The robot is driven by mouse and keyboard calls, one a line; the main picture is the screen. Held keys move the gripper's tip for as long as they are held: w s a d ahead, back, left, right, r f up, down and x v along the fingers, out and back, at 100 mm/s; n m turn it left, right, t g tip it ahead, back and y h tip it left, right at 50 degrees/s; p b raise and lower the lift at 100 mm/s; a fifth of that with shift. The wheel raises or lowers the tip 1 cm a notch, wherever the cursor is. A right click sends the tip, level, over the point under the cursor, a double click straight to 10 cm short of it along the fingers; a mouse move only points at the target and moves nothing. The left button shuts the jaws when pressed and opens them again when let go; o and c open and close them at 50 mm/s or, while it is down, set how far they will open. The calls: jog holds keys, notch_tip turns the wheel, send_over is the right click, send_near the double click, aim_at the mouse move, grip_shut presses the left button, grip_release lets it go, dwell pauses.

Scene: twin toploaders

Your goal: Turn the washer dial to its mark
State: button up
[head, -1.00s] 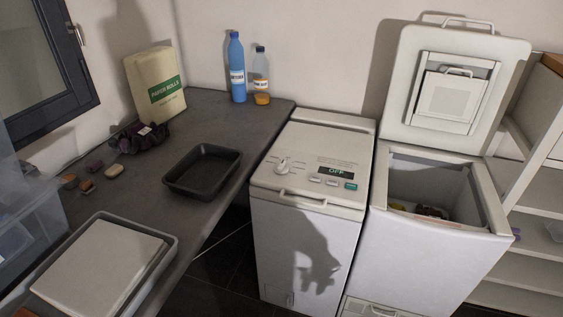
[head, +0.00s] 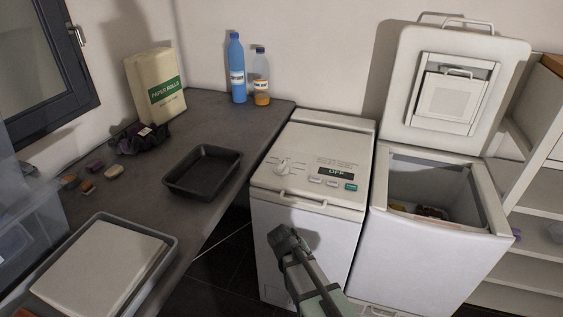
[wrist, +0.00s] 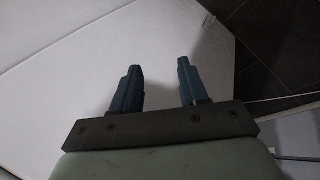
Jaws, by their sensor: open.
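The washer with the dial is the closed white toploader (head: 310,240) in the middle of the head view. Its dial (head: 283,167) is a pale knob on the left of the top panel, beside a display (head: 336,171) that reads OFF. The dial's mark is too small to tell. My gripper (head: 283,236) is in front of the washer's front face, below and apart from the dial. In the wrist view my gripper (wrist: 157,82) is open with nothing between its two fingers, facing a plain white surface. The dial is not in the wrist view.
A second toploader (head: 425,265) with its lid (head: 455,85) raised stands at the right. A handle (head: 290,197) runs along the washer's front top edge. The dark counter (head: 215,110) at the left holds a black tray (head: 203,188), a blue bottle (head: 237,75) and other things.

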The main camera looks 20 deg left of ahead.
jog(key=a+r+n+t+y, duration=0.1)
jog(key=a+r+t, duration=0.2)
jog(key=a+r, duration=0.95)
notch_tip(320, 180, up, 27)
jog(key=m+g+y, duration=0.2)
jog(key=m+g, duration=0.5)
jog(key=m, duration=0.3)
send_over(281, 164)
notch_tip(281, 164, down, 14)
jog(key=shift+d+r, duration=0.1)
jog(key=shift+r, duration=0.05)
jog(key=shift+c, duration=0.2)
grip_shut()
